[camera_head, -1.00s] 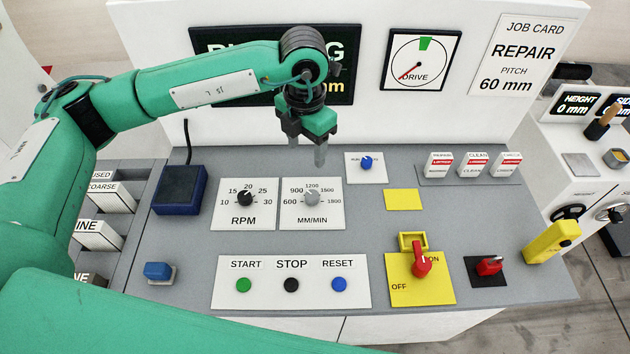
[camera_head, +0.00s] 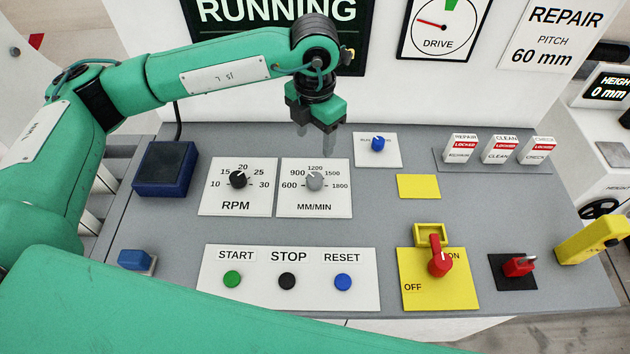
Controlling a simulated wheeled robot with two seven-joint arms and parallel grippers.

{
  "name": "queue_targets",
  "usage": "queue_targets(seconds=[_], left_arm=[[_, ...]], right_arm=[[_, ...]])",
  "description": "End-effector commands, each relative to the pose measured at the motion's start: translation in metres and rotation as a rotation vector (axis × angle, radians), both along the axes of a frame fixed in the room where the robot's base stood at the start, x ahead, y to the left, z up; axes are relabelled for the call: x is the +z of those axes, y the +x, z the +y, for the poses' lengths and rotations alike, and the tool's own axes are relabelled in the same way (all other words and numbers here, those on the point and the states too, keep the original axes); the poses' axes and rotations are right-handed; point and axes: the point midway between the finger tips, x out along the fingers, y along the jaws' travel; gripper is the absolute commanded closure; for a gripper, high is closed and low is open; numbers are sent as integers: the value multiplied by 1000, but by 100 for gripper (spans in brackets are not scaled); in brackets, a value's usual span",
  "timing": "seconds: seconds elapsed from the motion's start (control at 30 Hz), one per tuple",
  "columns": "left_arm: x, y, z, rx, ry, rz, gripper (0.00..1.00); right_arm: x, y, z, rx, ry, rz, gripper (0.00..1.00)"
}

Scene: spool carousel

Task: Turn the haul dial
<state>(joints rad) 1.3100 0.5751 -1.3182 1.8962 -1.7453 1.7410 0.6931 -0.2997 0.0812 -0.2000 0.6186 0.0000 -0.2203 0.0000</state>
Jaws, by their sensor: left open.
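The haul dial appears to be the grey knob (camera_head: 314,181) on the white MM/MIN plate (camera_head: 333,208). Its scale runs from 600 to 1800. The knob's pointer is too small to read surely. My left gripper (camera_head: 318,142) is open and points down, behind and above the knob in the picture. Its pale fingers are apart from the knob and hold nothing. My right gripper is not in view.
A black RPM knob (camera_head: 238,180) is left of the MM/MIN plate. A small blue knob (camera_head: 378,144) is to the right. START, STOP and RESET buttons (camera_head: 287,281) and a red switch (camera_head: 439,263) lie nearer. The DRIVE gauge (camera_head: 437,27) hangs behind.

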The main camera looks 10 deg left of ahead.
Motion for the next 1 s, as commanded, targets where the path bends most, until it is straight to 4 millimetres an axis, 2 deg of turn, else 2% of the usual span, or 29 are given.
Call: queue_targets(seconds=[0.17,0.27,0.5,0.7,0.83,1.0], left_arm=[[-12,0,0,0,0,2,43],[-27,-1,0,0,1,4,43],[-79,-2,0,0,2,6,43],[-115,-1,0,1,1,3,43],[-130,0,0,0,0,1,43],[-138,0,0,-1,0,0,43]], right_arm=[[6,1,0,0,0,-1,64],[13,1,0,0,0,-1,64],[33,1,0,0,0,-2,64],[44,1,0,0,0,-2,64],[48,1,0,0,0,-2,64],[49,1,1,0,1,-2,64]])
